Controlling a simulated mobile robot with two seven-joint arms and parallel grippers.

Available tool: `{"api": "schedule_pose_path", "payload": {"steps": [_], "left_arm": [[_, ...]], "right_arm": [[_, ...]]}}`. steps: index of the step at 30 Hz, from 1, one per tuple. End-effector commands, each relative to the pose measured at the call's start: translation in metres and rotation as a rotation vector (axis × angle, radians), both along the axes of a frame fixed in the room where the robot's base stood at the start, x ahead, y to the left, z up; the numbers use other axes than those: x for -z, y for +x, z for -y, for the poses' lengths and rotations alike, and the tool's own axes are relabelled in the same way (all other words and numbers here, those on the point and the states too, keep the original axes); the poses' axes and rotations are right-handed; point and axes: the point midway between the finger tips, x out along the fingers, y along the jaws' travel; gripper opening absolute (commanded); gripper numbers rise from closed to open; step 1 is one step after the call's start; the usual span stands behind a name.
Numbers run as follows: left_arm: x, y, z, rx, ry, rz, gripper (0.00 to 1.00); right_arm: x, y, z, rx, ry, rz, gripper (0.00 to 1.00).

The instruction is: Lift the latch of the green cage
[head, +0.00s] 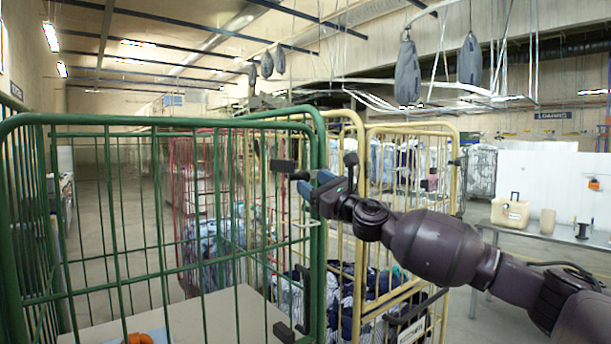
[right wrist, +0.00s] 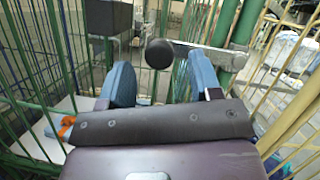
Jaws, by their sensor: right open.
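The green cage (head: 165,131) fills the left of the head view, with its near right post beside my right gripper (head: 314,184). A dark block (head: 284,166) sits at the cage's upper right, left of the fingertips. The knob lies between the two blue fingertips of my right gripper (right wrist: 158,72) in that view. The fingers are apart and not closed on it; contact cannot be told. My left gripper is out of view.
Yellow cages (head: 408,128) with striped bags stand close behind and right of the green cage. An orange item (head: 138,338) lies low inside the green cage. A table with a beige canister (head: 510,213) stands at right. Grey bags (head: 408,72) hang overhead.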

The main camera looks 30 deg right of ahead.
Motion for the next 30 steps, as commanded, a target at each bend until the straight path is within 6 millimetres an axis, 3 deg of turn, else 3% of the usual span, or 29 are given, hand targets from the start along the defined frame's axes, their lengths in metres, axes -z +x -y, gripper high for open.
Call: {"api": "schedule_pose_path", "payload": {"steps": [9,21,30], "left_arm": [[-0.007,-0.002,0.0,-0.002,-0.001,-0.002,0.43],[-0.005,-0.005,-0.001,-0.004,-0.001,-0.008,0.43],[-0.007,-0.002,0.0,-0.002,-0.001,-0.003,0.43]], "right_arm": [[-0.011,0.027,-0.006,0.0,0.001,0.0,0.58],[-0.012,0.031,-0.007,-0.001,0.0,0.0,0.58],[-0.012,0.031,-0.007,-0.001,0.0,0.0,0.14]]}}
